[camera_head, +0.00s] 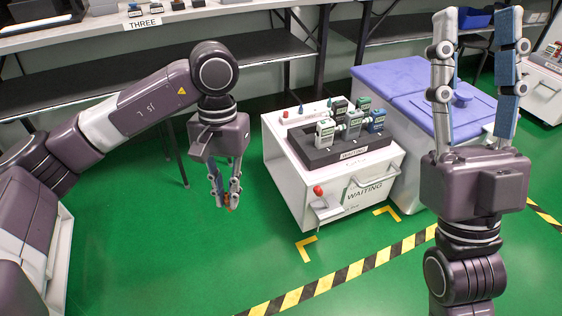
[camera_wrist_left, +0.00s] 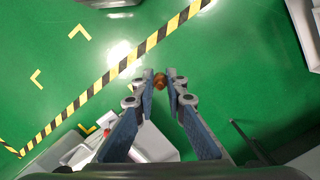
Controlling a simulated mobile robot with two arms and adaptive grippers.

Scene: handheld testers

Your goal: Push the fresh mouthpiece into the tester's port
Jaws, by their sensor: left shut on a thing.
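My left gripper (camera_head: 228,203) points down over the green floor, left of the white cart. It is shut on a small amber-brown piece, seemingly the mouthpiece (camera_wrist_left: 160,81), between its fingertips in the left wrist view. Several handheld testers, white, grey, green and blue, stand in a dark tray (camera_head: 326,156) on the cart. One white tester (camera_head: 325,133) stands at the tray's left front. Their ports are too small to make out. My right gripper (camera_head: 477,20) points up at the right, its fingers wide apart and empty.
The white cart (camera_head: 385,191) carries a WAITING label, a red knob (camera_head: 318,190) and a small front shelf. A purple-topped cabinet (camera_head: 402,82) stands behind it to the right. A bench (camera_head: 190,20) with a THREE sign runs along the back. Floor around the left gripper is clear.

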